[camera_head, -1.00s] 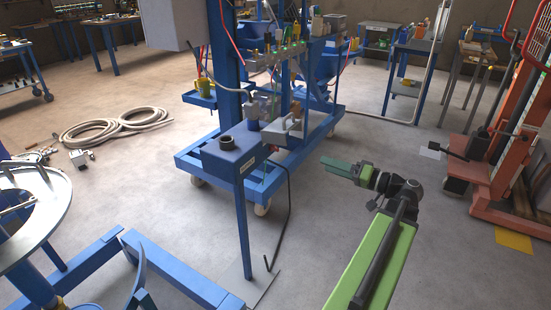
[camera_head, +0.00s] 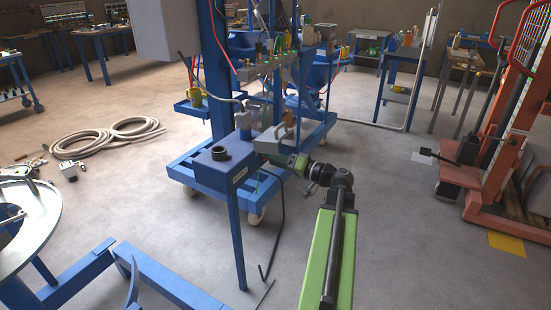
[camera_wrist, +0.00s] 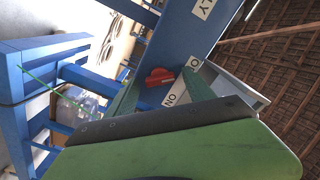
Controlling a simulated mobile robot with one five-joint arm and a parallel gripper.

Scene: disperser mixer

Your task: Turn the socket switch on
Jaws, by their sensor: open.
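The red switch knob (camera_wrist: 159,76) shows in the wrist view on the socket unit, beside white label strips (camera_wrist: 172,98) with black letters. My gripper (camera_wrist: 161,83) is open, with one green finger on each side of the knob in the picture. I cannot tell whether either finger touches it. In the head view the grey socket box (camera_head: 268,144) is on the blue mixer frame, and my gripper (camera_head: 284,160) is right against it or just in front of it. The knob is hidden in the head view.
A black cable (camera_head: 281,215) hangs below. An orange lift (camera_head: 485,170) stands at the right. Grey floor lies open between.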

